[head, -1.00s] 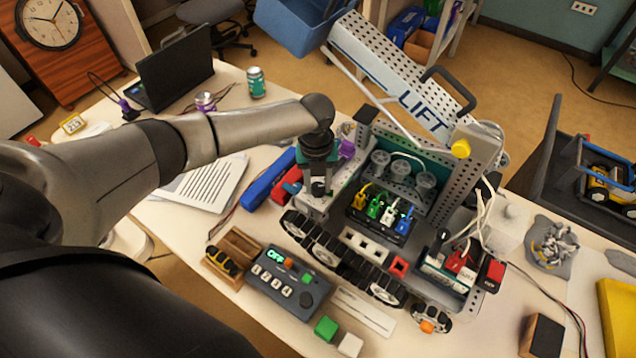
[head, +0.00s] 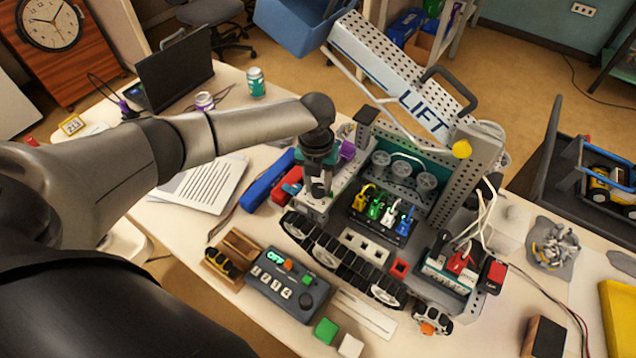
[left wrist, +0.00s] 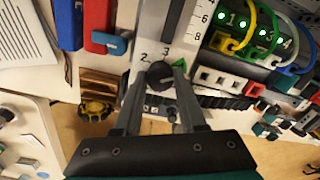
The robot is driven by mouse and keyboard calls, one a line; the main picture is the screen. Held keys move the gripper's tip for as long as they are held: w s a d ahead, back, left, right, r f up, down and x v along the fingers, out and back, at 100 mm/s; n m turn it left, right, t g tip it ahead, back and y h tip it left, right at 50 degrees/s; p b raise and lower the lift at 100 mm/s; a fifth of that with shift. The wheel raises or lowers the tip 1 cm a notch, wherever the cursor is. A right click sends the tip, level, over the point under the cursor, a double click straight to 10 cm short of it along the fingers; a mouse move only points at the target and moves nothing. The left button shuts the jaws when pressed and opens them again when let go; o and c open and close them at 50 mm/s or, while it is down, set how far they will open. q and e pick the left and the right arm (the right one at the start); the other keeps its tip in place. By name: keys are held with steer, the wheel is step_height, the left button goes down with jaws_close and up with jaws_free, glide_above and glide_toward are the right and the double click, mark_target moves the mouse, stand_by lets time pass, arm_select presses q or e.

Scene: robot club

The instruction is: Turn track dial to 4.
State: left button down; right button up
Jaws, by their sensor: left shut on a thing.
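The track dial (left wrist: 160,74) is a small black knob on a light panel of the tracked robot model, with the numbers 2 and 3 printed near it in the left wrist view. My left gripper (left wrist: 159,77) has its fingers on both sides of the dial and is shut on it. A green triangle (left wrist: 181,65) shows by the right fingertip. Which number the dial points to is not clear. In the head view my left gripper (head: 318,189) points down at the near left corner of the model (head: 448,205) and hides the dial. My right gripper is not in view.
A control box (head: 286,284) with a green OFF display stands in front of the model. Green (head: 326,330) and white (head: 350,345) blocks lie beside it. Blue and red packs (head: 268,180) lie left of my gripper. Colored plugs (head: 388,212) stand on the model, under a raised LIFT arm (head: 400,85).

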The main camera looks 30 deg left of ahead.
mark_target(316, 188)
arm_select(q)
steer(key=shift+c, duration=2.4)
jaws_free()
step_height(316, 188, up, 15)
steer(key=shift+a+r, duration=0.15)
steer(key=shift+s, duration=0.15)
